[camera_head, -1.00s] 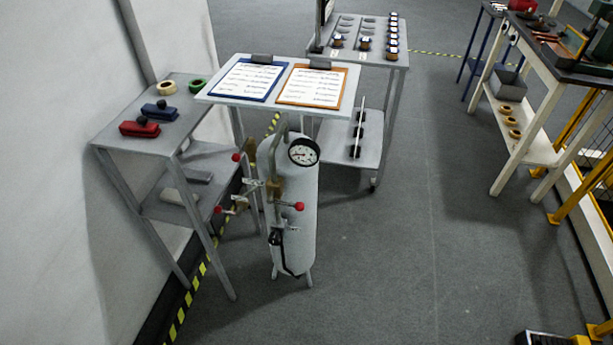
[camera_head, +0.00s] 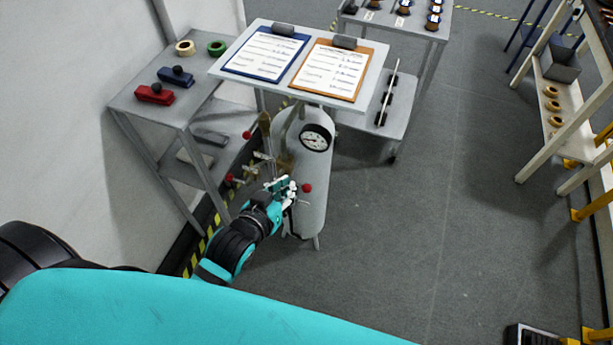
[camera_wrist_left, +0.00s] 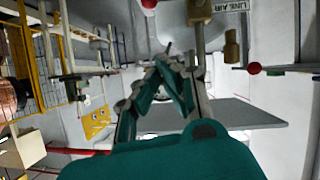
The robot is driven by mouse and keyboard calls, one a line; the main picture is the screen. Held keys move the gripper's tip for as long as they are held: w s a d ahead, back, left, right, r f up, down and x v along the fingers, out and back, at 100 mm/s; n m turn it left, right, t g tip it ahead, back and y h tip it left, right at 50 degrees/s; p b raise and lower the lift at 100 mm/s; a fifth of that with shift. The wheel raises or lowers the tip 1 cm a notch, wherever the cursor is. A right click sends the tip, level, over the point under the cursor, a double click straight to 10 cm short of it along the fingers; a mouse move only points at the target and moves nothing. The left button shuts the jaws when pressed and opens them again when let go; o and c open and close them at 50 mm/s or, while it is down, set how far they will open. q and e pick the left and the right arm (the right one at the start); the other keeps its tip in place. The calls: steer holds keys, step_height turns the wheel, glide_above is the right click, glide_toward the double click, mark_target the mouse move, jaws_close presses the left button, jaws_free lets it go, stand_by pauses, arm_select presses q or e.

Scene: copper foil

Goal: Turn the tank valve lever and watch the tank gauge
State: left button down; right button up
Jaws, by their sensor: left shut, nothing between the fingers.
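A pale grey tank (camera_head: 314,205) stands upright on short legs. A round white gauge with a black rim (camera_head: 317,138) sits at its top; its reading is too small to make out. Brass valves and pipes are at the tank's left side. Red-knobbed levers show there: one knob (camera_head: 307,187) is in front of the tank, another (camera_head: 247,134) is higher left. My left gripper (camera_head: 287,187) is shut and empty, just left of the front knob; contact is unclear. In the left wrist view its closed fingers (camera_wrist_left: 172,68) show, with a red knob (camera_wrist_left: 254,68) apart to their right.
A shelf table (camera_head: 150,109) with red and blue blocks stands left of the tank. A sloped board (camera_head: 375,88) with two clipboards overhangs the tank top. A grey cart (camera_head: 419,25) stands behind. The floor (camera_head: 420,230) right of the tank is clear.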

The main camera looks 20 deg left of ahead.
arm_select(q)
steer(key=p, duration=0.1)
glide_above(305, 189)
steer(key=f, duration=0.3)
steer(key=shift+w+a+f, duration=0.1)
steer(key=shift+a+f, duration=0.25)
steer(key=f, duration=0.3)
steer(key=shift+w+d+f+p, duration=0.1)
steer(key=shift+d+f+p, duration=0.15)
steer(key=shift+p, duration=0.1)
steer(key=shift+d+f, duration=0.1)
steer(key=shift+f, duration=0.4)
